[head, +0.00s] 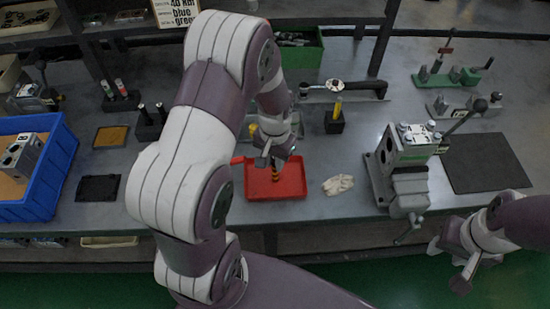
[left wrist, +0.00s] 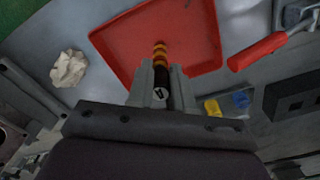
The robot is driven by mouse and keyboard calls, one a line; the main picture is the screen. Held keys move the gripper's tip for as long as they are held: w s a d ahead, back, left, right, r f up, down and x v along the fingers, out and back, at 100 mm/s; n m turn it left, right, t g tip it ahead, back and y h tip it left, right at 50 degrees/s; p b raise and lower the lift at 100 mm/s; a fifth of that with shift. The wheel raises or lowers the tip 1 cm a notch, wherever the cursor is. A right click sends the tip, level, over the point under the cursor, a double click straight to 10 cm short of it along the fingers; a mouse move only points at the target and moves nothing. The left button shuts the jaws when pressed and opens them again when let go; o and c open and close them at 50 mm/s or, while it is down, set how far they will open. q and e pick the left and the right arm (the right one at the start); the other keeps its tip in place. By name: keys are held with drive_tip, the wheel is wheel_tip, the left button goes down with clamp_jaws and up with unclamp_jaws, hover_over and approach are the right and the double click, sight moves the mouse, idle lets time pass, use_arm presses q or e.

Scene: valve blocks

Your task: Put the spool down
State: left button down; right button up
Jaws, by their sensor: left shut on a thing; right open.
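The spool (left wrist: 161,78) is a thin dark rod with orange-yellow bands and a small white numbered label. My left gripper (head: 274,160) is shut on it, and the fingers (left wrist: 160,88) close around its labelled part. The spool's banded end (head: 276,174) points down over the red tray (head: 259,190), which also shows in the left wrist view (left wrist: 125,42). I cannot tell whether its tip touches the tray floor. My right gripper (head: 450,266) is open and empty, in front of the bench at lower right.
A vise (head: 409,192) holding a valve block (head: 405,150) stands further right. A red-handled tool (left wrist: 257,51) lies beside the tray. A blue bin (head: 62,158) is at far left.

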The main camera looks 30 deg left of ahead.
use_arm(q)
drive_tip(key=shift+s+f, duration=0.1)
drive_tip(key=c, duration=1)
unclamp_jaws()
wheel_tip(320, 180, up, 12)
drive_tip(key=shift+t, duration=0.7)
drive_tip(key=s+d, duration=0.1)
drive_tip(key=s, duration=0.2)
drive_tip(key=s+d+f, duration=0.1)
drive_tip(key=s+d, duration=0.1)
drive_tip(key=s, duration=0.1)
drive_tip(key=s+d+f, duration=0.1)
drive_tip(key=s+d, duration=0.1)
drive_tip(key=s, duration=0.1)
drive_tip(key=shift+d, duration=0.15)
